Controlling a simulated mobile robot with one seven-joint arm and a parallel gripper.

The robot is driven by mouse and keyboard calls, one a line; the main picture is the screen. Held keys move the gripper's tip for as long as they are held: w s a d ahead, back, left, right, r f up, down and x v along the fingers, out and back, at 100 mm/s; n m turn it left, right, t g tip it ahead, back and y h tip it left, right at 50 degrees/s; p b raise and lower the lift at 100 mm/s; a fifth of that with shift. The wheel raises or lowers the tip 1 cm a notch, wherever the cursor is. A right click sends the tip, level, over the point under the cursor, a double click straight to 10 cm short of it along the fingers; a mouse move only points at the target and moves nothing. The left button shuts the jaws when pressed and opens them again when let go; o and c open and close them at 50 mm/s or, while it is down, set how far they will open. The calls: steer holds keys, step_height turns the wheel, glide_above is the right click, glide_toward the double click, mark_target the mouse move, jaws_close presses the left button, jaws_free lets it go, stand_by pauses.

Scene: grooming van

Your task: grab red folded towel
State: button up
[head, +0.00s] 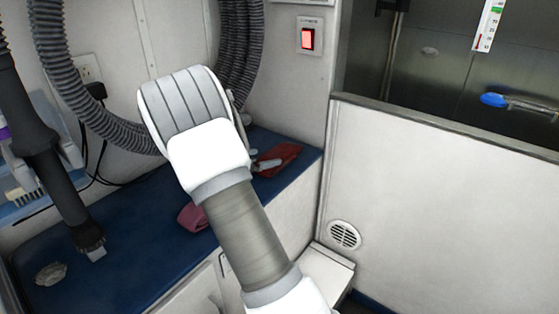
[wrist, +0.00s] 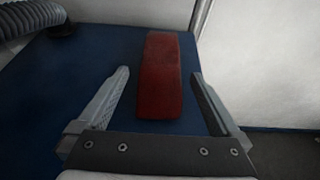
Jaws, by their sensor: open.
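The red folded towel (wrist: 161,85) lies flat on the blue counter top (wrist: 60,105). In the wrist view it is a long, narrow red block pointing away from me. My gripper (wrist: 160,92) is open, with one finger to the left and one to the right of the towel's near end. I see a gap on both sides, and I cannot tell the height of the fingers above the counter. In the head view the towel (head: 284,157) is near the counter's right end, partly hidden by my arm and a finger of my gripper (head: 262,163).
A pinkish-red cloth (head: 193,217) lies at the counter's front edge, partly behind my arm. A grey ribbed hose (head: 75,85) loops along the back wall. A black dryer nozzle (head: 85,225) stands at left. A white partition (head: 440,200) rises at right.

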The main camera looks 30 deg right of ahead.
mark_target(270, 157)
steer(key=b+x, duration=0.2)
steer(key=x, duration=0.3)
steer(key=shift+d+f, duration=0.3)
steer(key=shift+r, duration=0.1)
steer(key=c, duration=1.2)
